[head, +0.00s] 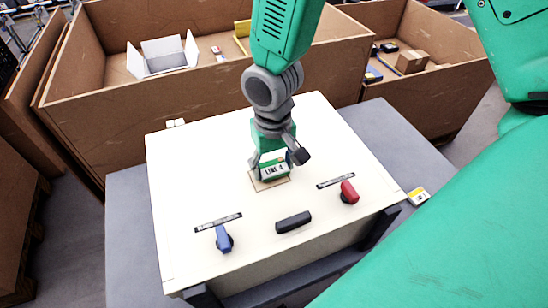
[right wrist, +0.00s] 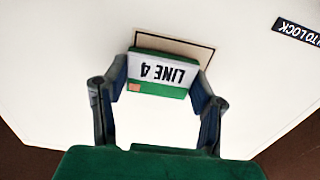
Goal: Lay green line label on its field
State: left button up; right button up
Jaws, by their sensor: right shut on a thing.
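The green line label (head: 274,168) is a green and white block with "LINE 4" on its face. My right gripper (head: 277,164) is shut on it, with one finger on each side. The label also shows between the fingers (right wrist: 162,88) in the right wrist view, its text upside down. I cannot tell whether the label touches the panel. My left gripper is not in view.
The panel also bears a blue knob (head: 224,238), a black handle (head: 293,222), a red knob (head: 348,192) and black name strips. A yellow and white label (head: 418,196) lies on the grey table (head: 130,230) at right. Brown bins (head: 90,115) stand behind.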

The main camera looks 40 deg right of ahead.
jog(key=shift+a, duration=0.4)
jog(key=shift+d, duration=0.1)
jog(key=shift+d+p, duration=0.25)
jog(key=shift+p, duration=0.05)
jog(key=shift+a+f, duration=0.2)
jog(key=shift+a, duration=0.15)
jog(key=shift+d+f, duration=0.15)
jog(key=shift+d, duration=0.05)
jog(key=o, duration=0.9)
jog(key=shift+a, duration=0.1)
